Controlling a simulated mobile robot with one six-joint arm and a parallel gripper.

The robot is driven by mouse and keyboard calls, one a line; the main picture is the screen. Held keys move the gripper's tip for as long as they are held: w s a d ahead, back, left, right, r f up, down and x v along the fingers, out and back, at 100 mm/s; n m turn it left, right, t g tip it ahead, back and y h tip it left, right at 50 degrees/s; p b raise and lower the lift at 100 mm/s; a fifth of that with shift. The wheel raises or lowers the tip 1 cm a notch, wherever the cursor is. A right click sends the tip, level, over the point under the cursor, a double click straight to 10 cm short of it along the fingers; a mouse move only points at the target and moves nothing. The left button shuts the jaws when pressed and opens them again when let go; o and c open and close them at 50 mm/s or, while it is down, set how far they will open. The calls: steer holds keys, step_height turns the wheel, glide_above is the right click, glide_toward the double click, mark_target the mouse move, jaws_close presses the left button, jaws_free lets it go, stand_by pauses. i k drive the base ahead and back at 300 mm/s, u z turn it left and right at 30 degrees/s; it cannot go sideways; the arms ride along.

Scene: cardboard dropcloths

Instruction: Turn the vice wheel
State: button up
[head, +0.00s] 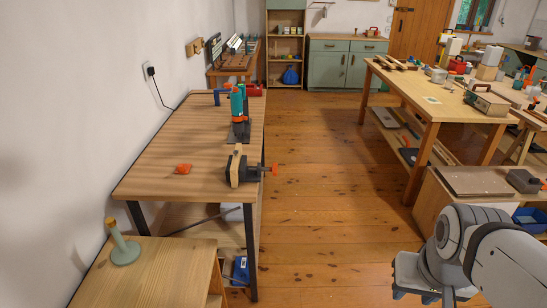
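The vice (241,172) is mounted at the right edge of the long wooden workbench on the left. It has a dark body and a pale wooden jaw. Its orange-red wheel (274,169) sticks out to the right, past the bench edge and over the floor. My gripper (418,295) is at the bottom right of the head view, well apart from the vice and nearer to the camera. Its fingers point down and are small and partly cut by the frame edge, so I cannot tell whether it is open or shut.
The workbench (150,175) also bears an orange part (183,169) and a teal and orange drill press (239,112). A low wooden table (165,265) with a green stand (122,245) is at the front left. Bare wooden floor (320,200) lies between the benches.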

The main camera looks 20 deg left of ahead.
mark_target(275, 169)
steer(key=z, duration=0.1)
steer(key=k, duration=0.35)
steer(key=u, duration=1.05)
steer(key=i, duration=1)
steer(key=u, duration=0.05)
steer(key=k, duration=0.65)
steer(key=z, duration=0.45)
steer(key=i, duration=0.75)
steer(key=z, duration=0.45)
steer(key=i, duration=0.8)
steer(key=u, duration=0.45)
